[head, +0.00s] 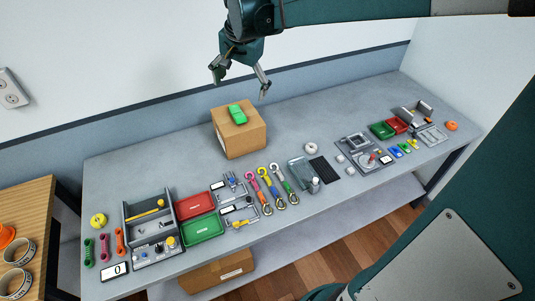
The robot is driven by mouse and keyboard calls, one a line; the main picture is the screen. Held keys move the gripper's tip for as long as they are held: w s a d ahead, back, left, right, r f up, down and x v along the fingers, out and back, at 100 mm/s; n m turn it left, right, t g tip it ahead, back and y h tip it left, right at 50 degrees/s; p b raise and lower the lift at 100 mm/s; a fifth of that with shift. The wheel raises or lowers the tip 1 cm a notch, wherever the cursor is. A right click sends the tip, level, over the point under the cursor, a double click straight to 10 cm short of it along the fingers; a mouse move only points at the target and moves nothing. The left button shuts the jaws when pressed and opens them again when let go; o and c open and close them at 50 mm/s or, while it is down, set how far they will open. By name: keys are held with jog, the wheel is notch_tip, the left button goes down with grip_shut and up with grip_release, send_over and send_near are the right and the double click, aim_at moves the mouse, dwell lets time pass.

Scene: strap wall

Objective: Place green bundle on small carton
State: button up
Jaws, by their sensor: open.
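A small brown carton (246,140) stands on the grey table towards its back edge. A green bundle (237,114) lies flat on top of the carton, near the middle of its top face. My gripper (240,84) hangs above the carton with its two fingers spread wide. Nothing is between the fingers, and they look clear of the green bundle. Another dark green piece (88,250) lies at the table's left end, beside a pink one (104,247) and an orange one (120,241).
Red tray (194,204) and green tray (202,229) lie in front of the carton, with several coloured hooked straps to their right. A grey toolbox (150,218) stands left. Another carton (222,270) sits below the table.

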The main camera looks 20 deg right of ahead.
jog(key=s+a+f+n+t, duration=0.1)
jog(key=s+n, duration=0.4)
jog(key=s, duration=0.9)
jog(key=s+a+f+n+t, duration=0.1)
jog(key=s+f+n+t, duration=0.2)
jog(key=s, duration=1.1)
jog(key=shift+a+f+n, duration=0.25)
jog(key=shift+a+n, duration=0.15)
jog(key=shift+n, duration=0.7)
jog(key=shift+f, duration=0.1)
notch_tip(320, 180, down, 10)
jog(key=b, duration=0.9)
jog(key=shift+r+b, duration=0.2)
jog(key=shift+b, duration=0.2)
